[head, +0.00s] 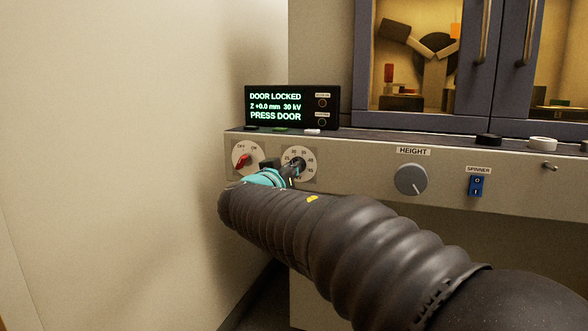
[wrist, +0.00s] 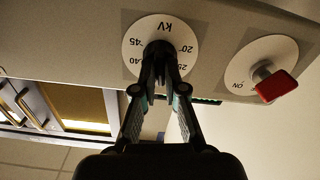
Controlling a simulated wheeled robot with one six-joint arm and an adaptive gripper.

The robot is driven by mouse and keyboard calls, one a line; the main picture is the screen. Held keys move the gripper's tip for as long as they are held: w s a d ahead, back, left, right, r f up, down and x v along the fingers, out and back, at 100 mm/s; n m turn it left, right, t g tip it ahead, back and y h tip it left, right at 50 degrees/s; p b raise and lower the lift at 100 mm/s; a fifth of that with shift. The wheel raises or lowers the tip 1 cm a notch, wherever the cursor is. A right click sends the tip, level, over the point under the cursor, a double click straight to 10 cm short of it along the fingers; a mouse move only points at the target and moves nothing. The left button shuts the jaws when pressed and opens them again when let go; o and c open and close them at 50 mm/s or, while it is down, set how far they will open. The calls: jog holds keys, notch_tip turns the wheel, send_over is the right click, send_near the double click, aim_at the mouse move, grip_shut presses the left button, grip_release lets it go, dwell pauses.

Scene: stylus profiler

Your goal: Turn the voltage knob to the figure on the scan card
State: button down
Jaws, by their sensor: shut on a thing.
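The voltage dial (head: 308,153) is a white disc with black figures on the front panel, left of the height knob. In the wrist view the dial (wrist: 135,48) appears upside down, with kV, 20, 25, 40 and 45 readable. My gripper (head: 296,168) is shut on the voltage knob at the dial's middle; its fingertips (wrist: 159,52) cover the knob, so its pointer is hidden. The black display (head: 292,107) reads DOOR LOCKED, Z +0.0 mm, 30 kV, PRESS DOOR in green. I cannot make out a scan card in either view.
A red ON/OFF switch (head: 243,160) sits close left of the dial; it also shows in the wrist view (wrist: 276,86). To the right are the grey height knob (head: 410,179) and blue spinner switch (head: 476,186). A wall (head: 130,150) stands at the left.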

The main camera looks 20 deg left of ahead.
jog(key=shift+f+m, duration=0.1)
jog(key=shift+m, duration=0.2)
jog(key=m, duration=0.7)
jog(key=shift+m, duration=0.3)
jog(key=c, duration=1.4)
grip_release()
jog(key=shift+a, duration=0.1)
jog(key=shift+c, duration=0.2)
jog(key=shift+w, duration=0.1)
jog(key=shift+f, duration=0.1)
